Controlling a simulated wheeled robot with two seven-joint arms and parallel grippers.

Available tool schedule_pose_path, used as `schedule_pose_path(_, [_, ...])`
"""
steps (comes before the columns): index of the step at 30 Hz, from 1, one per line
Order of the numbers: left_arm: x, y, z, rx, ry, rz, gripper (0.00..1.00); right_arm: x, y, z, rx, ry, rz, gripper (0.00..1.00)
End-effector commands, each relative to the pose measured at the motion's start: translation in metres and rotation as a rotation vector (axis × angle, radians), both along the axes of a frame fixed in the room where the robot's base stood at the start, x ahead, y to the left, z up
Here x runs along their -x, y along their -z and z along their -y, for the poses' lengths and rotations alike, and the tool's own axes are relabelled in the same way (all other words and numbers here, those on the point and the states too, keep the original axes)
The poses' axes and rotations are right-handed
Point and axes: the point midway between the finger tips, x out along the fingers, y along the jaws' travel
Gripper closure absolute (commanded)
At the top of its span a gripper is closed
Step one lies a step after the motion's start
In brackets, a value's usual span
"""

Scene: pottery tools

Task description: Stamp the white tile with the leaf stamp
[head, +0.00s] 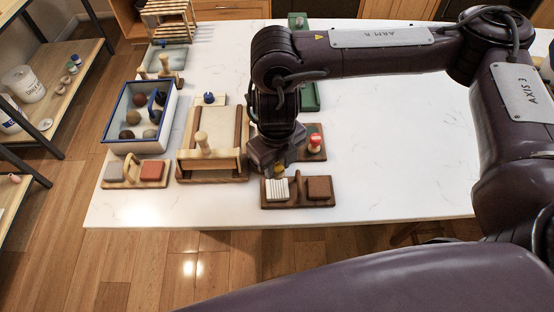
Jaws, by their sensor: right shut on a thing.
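My right gripper (276,158) points down over the front middle of the table, just behind a dark wooden holder. It is shut on a small yellowish thing (280,168), mostly hidden by the gripper; I cannot tell if it is the leaf stamp. The holder carries a white ribbed block (277,189) and a brown block (319,187). A pale slab (214,124) lies in a wooden frame (212,172) to the left; I cannot tell which pale piece is the white tile. A red-topped stamp (315,140) stands right of the gripper. My left gripper is not in view.
A blue-rimmed box (133,148) with several round balls stands at the left. A wooden holder (128,183) with grey and red blocks is in front of it. A blue-knobbed piece (208,98) lies behind the frame. The white table (400,185) is clear at the right.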

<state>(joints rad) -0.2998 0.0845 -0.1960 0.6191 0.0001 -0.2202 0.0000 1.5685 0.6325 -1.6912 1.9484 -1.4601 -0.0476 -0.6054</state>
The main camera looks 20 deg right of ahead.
Motion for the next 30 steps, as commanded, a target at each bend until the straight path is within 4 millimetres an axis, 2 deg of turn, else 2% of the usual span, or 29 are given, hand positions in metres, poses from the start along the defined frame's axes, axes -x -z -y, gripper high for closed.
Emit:
schedule_pose_path(16, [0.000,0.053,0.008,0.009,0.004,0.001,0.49,0.000,0.055,0.000,0.000,-0.003,0.000,0.93])
schedule_pose_path(30, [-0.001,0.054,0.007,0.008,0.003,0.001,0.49,0.000,0.057,0.000,0.000,-0.002,0.000,0.93])
